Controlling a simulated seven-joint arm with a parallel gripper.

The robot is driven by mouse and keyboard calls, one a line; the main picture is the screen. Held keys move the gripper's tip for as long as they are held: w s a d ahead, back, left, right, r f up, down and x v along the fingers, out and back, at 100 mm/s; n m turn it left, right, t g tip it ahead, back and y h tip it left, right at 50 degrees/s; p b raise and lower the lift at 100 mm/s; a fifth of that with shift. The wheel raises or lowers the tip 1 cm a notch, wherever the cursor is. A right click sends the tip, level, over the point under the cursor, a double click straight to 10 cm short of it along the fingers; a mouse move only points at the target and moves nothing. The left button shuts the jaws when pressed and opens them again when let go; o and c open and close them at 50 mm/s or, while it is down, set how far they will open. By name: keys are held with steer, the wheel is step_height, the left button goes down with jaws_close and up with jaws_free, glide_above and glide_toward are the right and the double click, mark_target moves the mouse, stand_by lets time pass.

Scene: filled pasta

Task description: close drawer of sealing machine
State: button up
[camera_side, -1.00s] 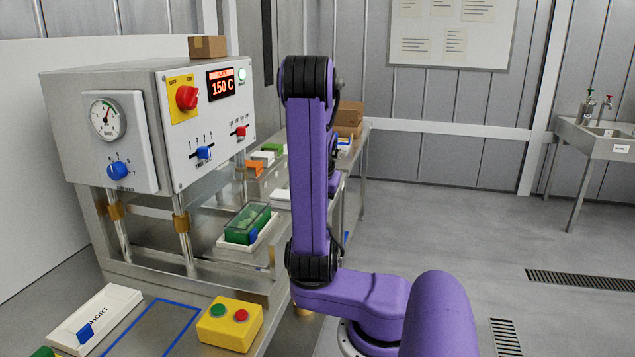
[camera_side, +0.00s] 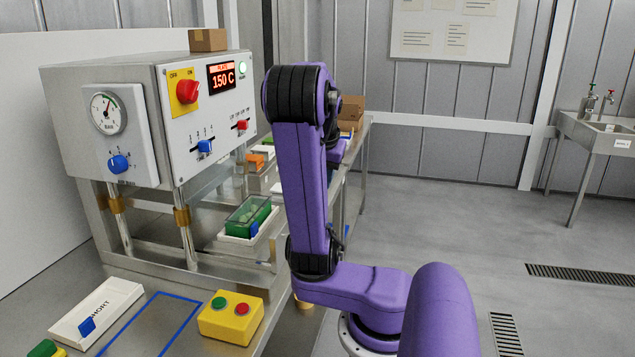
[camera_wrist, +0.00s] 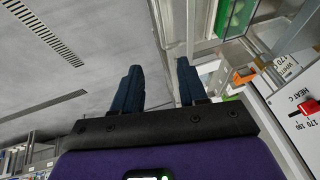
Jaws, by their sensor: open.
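The sealing machine (camera_side: 150,130) is a grey metal box on posts at the left of the side view. It has a red knob, a lit 150 C display, gauge and sliders. A green pack under a clear lid (camera_side: 250,215) sits in a white tray on the steel level below. I cannot tell for certain which part is the drawer. My gripper (camera_wrist: 157,65) shows in the wrist view with two dark fingers apart and nothing between them. The machine's panel (camera_wrist: 285,90) with a red slider is to its right. In the side view my arm hides the gripper.
A yellow box with green and red buttons (camera_side: 231,320) and a white SHORT tray (camera_side: 97,309) are in front. Orange and green items (camera_side: 258,157) lie behind the green pack. Cardboard boxes (camera_side: 351,109) stand at the back. Open floor (camera_side: 470,220) is to the right.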

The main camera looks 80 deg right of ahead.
steer(key=d+y, duration=0.9)
steer(key=d, duration=0.4)
steer(key=shift+n, duration=0.4)
steer(key=x, duration=1.7)
steer(key=shift+d+f, duration=0.15)
steer(key=shift+f, duration=0.1)
jaws_close()
